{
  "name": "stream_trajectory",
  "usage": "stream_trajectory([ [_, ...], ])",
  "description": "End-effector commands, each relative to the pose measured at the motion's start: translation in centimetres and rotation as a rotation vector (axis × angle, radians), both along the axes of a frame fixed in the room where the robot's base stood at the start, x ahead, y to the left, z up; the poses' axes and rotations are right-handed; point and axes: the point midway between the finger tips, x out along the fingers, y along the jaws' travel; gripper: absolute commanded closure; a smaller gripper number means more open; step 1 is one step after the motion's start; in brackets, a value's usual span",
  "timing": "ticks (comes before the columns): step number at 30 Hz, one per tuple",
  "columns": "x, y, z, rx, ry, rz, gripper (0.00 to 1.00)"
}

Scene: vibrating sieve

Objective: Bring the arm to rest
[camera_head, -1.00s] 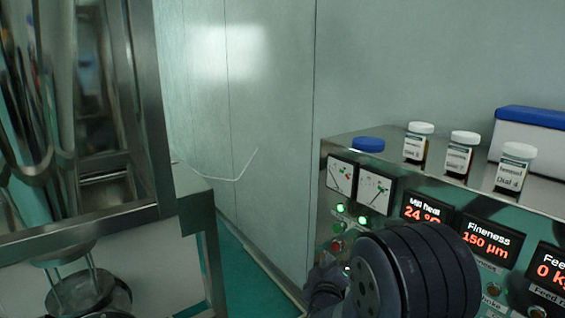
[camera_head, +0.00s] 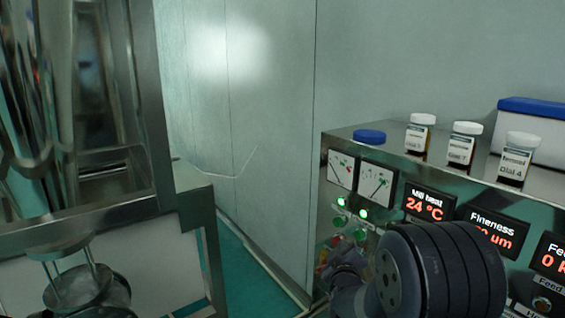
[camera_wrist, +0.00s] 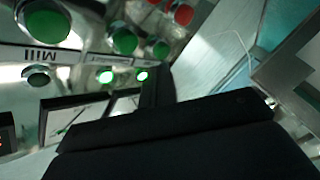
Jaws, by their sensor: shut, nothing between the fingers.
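My gripper (camera_wrist: 158,88) shows in the wrist view as a dark shape with its narrow fingers shut and nothing between them. It is close to the front of a metal control panel with green and red buttons. In the head view, my dark wrist covers part of the panel (camera_head: 323,215) at the lower right. The fingertips cannot be made out clearly in the head view.
White-capped jars (camera_head: 419,134) and a blue-lidded white box (camera_head: 533,128) stand on the panel's top. Two dial gauges (camera_head: 375,184) and two lit green lamps (camera_head: 341,201) are on its front. A metal frame (camera_head: 150,100) stands left. Teal floor lies between.

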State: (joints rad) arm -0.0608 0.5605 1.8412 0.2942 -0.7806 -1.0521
Motion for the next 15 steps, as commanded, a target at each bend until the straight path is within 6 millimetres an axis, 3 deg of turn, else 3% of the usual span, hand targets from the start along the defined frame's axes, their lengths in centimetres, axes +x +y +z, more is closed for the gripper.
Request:
stream_trajectory([
  [6,-1.3,1.9,0.0,0.001,0.0,0.004,1.0],
  [9,0.0,-0.2,0.1,0.0,0.0,-0.004,1.0],
  [15,0.1,-0.2,0.5,0.0,0.004,0.0,1.0],
])
